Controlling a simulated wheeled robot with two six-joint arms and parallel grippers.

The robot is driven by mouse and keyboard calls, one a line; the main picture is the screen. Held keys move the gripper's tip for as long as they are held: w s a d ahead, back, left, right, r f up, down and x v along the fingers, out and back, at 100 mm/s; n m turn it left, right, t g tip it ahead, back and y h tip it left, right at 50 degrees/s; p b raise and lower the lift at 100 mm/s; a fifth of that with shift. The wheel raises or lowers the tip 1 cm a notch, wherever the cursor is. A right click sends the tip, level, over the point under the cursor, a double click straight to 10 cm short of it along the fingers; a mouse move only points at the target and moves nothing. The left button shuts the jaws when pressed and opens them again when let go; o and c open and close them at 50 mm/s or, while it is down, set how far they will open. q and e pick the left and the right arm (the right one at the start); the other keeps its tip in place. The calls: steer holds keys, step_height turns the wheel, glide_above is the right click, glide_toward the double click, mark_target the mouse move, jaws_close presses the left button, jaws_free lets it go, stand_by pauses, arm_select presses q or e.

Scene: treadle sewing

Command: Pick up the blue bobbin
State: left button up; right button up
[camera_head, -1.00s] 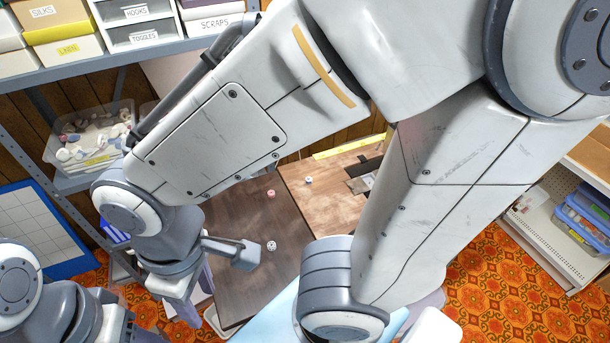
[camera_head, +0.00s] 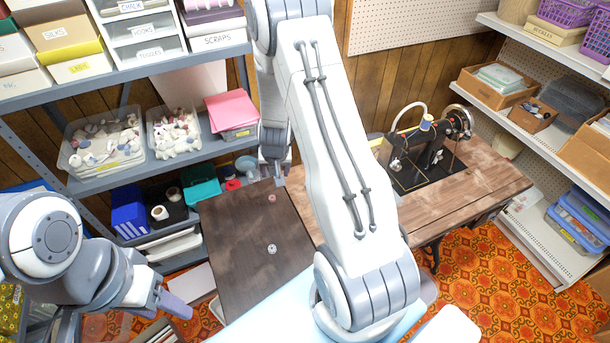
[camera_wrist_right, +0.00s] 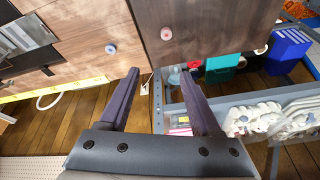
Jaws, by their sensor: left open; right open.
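The blue bobbin (camera_wrist_right: 110,49) lies on the lighter wooden table top in the right wrist view, left of and beyond my fingertips. It is hidden in the head view. My right gripper (camera_wrist_right: 159,74) is open and empty, its two fingers apart from the bobbin. In the head view my right gripper (camera_head: 274,178) is at the back edge of the dark table leaf. My left gripper (camera_head: 170,303) is open and empty at the lower left, away from the table.
A pinkish bobbin (camera_head: 272,198) and a pale bobbin (camera_head: 272,249) lie on the dark leaf (camera_head: 235,280). A sewing machine (camera_head: 425,148) stands on the table at right. Shelving with bins (camera_head: 100,140) stands behind at left.

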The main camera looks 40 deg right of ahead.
steer(key=d+f, duration=0.2)
steer(key=d, duration=0.1)
steer(key=s+d+f+m+h, duration=0.1)
steer(key=d+f, duration=0.2)
steer(key=d, duration=0.1)
steer(key=d+f+m+p, duration=0.1)
steer(key=d+f, duration=0.2)
steer(key=shift+s+d+f+g+h, duration=0.2)
steer(key=shift+d+f+g+h, duration=0.1)
steer(key=shift+d+h, duration=0.1)
steer(key=shift+m, duration=0.3)
steer(key=p+x, duration=0.1)
steer(key=x, duration=0.3)
steer(key=shift+w+a+f+p, duration=0.1)
steer(key=shift+f+p, duration=0.25)
steer(key=shift+f, duration=0.05)
steer(key=shift+w+f, duration=0.1)
steer(key=shift+f, duration=0.3)
jaws_close()
